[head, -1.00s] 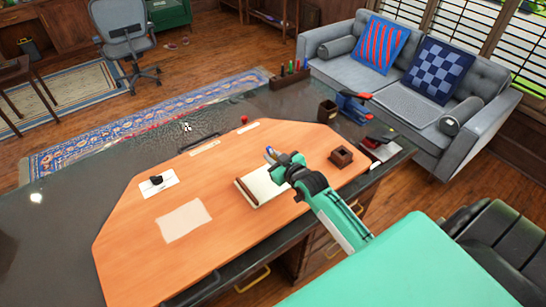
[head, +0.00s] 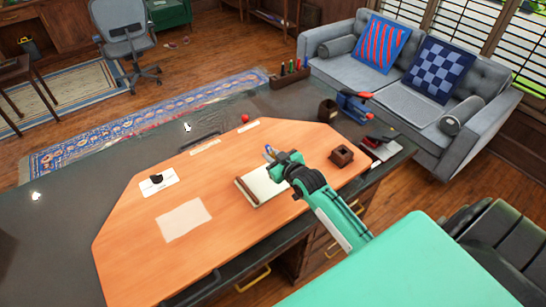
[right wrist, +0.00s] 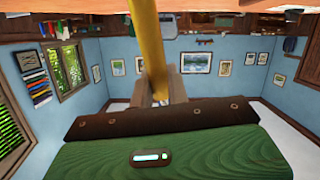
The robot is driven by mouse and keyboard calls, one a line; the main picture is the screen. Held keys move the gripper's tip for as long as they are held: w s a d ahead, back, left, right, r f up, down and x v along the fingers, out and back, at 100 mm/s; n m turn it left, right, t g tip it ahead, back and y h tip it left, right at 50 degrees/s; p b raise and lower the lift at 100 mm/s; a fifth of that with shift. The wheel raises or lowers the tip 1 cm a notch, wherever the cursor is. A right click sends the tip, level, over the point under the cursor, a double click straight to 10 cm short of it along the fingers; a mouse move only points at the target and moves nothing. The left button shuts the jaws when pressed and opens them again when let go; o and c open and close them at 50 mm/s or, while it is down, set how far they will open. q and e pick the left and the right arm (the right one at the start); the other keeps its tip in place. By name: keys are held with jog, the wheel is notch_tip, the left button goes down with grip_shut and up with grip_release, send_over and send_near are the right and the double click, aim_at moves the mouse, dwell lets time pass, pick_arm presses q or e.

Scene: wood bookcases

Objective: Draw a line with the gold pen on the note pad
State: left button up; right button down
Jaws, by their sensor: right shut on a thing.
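The note pad (head: 264,186), a cream pad with a brown strip along its left edge, lies on the orange wood part of the desk in the head view. My right gripper (head: 274,157) is over the pad's upper right side and covers part of it. In the right wrist view my right gripper (right wrist: 166,92) is shut on the gold pen (right wrist: 149,50), a thick yellow shaft running up out of the frame. The pen's writing tip cannot be made out, nor whether it touches the pad. My left gripper is not in view.
A small brown box (head: 342,155) stands right of the pad. A pale sheet (head: 184,220) and a white card with a dark object (head: 157,180) lie to the left. A pen rack (head: 290,75), dark cup (head: 327,110) and blue-red stapler-like tool (head: 354,105) stand at the back.

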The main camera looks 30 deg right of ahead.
jog(key=shift+w, duration=0.25)
jog(key=shift+w, duration=0.1)
jog(key=shift+w+a, duration=0.1)
jog(key=shift+w, duration=0.45)
jog(key=shift+w, duration=0.2)
jog(key=shift+w, duration=0.5)
jog(key=shift+w, duration=0.15)
jog(key=shift+w+a, duration=0.1)
jog(key=shift+w, duration=0.45)
jog(key=shift+s, duration=0.1)
